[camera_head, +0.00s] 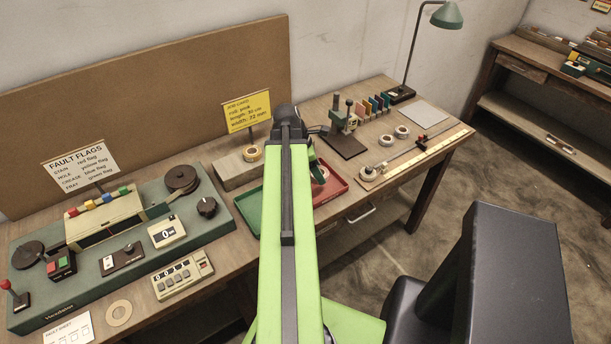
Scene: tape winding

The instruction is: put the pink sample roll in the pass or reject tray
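A red tray (338,187) lies on the bench right of my green arm. A green tray (247,211) shows to the left, partly covered by the arm. A small pale, pinkish roll (322,174) shows at the arm's right edge, over the red tray. I cannot tell whether it rests in the tray or is held. My gripper (315,162) is mostly hidden behind the arm, with only a small part showing close to this roll. Its fingers cannot be made out. A yellow job card (247,113) names a pink roll.
A tan block (236,172) with a yellowish roll (251,153) stands behind the green tray. A viewing machine (150,235) with reels fills the bench's left. A dark-based stand (345,139), white rolls (402,132) and a ruler board (415,155) are at right. A lamp (447,15) rises behind.

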